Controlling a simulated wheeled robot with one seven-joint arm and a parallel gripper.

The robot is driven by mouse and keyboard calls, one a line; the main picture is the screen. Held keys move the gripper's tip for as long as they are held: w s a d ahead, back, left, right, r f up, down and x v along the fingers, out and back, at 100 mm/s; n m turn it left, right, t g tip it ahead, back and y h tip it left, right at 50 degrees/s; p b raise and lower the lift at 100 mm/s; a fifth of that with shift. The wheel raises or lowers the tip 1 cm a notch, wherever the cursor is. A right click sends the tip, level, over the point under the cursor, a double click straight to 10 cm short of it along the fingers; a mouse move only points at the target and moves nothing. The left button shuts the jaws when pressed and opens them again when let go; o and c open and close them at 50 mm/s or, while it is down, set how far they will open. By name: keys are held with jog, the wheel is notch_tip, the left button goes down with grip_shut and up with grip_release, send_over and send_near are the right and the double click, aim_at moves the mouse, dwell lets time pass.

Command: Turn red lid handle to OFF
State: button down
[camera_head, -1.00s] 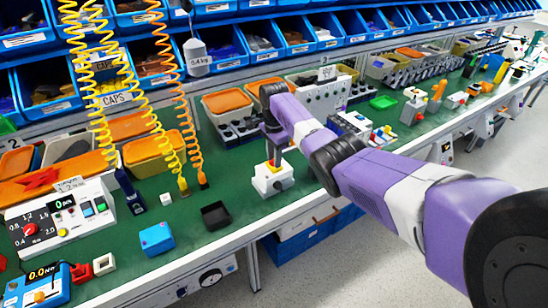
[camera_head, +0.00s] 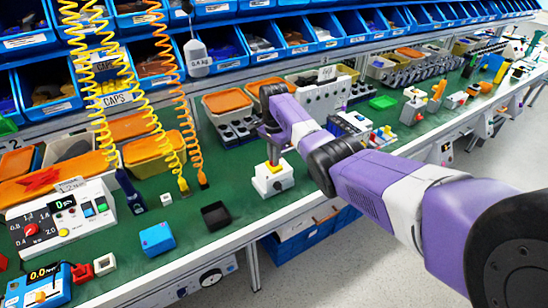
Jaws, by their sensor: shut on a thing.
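A small white switch box (camera_head: 273,181) stands upright on the green bench top, near its front edge. It has a yellow part (camera_head: 275,168) on top and a dark round spot on its front. My gripper (camera_head: 274,158) points straight down onto the top of the box from above. It is shut on the handle there. The fingers cover most of the handle, so its red colour and its exact angle cannot be made out. No ON or OFF marking is readable at this size.
A black open tray (camera_head: 216,216) and a blue box (camera_head: 157,239) stand to the left on the bench. A white panel with holes (camera_head: 322,100) and orange-lidded bins (camera_head: 227,101) stand behind. Coiled yellow and orange hoses hang at left.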

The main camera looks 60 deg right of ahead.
jog(key=n, duration=0.4)
jog(key=shift+n, duration=0.3)
jog(key=n, duration=0.3)
jog(key=shift+n, duration=0.3)
jog(key=n, duration=0.3)
jog(key=shift+n, duration=2)
jog(key=c, duration=1.5)
grip_release()
jog(key=shift+r, duration=0.1)
